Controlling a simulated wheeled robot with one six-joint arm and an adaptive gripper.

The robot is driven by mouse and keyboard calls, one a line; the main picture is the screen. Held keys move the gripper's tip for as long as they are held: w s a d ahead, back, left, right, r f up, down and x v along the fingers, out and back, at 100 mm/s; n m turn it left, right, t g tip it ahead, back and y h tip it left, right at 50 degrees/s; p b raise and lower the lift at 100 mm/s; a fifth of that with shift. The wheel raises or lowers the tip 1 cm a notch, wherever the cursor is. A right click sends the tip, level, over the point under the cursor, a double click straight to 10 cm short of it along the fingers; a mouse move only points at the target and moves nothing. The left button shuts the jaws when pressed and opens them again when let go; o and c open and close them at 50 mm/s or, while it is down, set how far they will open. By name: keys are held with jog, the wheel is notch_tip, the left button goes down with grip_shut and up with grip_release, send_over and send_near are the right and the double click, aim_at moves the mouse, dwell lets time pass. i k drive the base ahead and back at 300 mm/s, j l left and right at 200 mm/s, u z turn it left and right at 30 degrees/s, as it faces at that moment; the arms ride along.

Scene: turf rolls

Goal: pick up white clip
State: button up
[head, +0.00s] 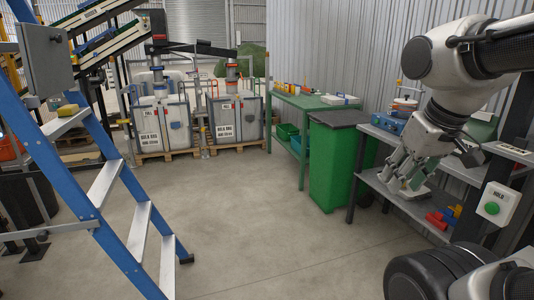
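My gripper (401,180) hangs at the right, pointing down over the lower shelf of the grey rack (360,176). Its fingers are small and pale here, and I cannot tell whether they are open or shut or hold anything. A small pale item with a green part lies just below the fingers on that shelf, partly hidden by them. I cannot make out any item clearly as the white clip.
A green bin (333,165) stands left of the rack, beside a green table (302,104). A blue stepladder (95,190) stands at left. The middle floor is clear.

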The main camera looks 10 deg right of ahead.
aim_at(482, 115)
jog(key=i+z, duration=0.35)
jog(key=i, duration=0.2)
jog(key=i+j+z, duration=0.1)
jog(key=i+z, duration=0.2)
jog(key=i, duration=0.25)
jog(key=i+j+z, duration=0.35)
jog(key=i, duration=0.2)
jog(key=i+z, duration=0.45)
jog(key=i+j+z, duration=0.2)
jog(key=z, duration=0.2)
jog(key=i+j+z, duration=0.3)
jog(key=z, duration=0.15)
jog(key=i+j+z, duration=0.3)
jog(key=z, duration=0.15)
jog(key=i+j+z, duration=0.25)
jog(key=j, duration=0.25)
jog(key=j+z, duration=0.15)
jog(key=j, duration=0.15)
jog(key=i, duration=0.05)
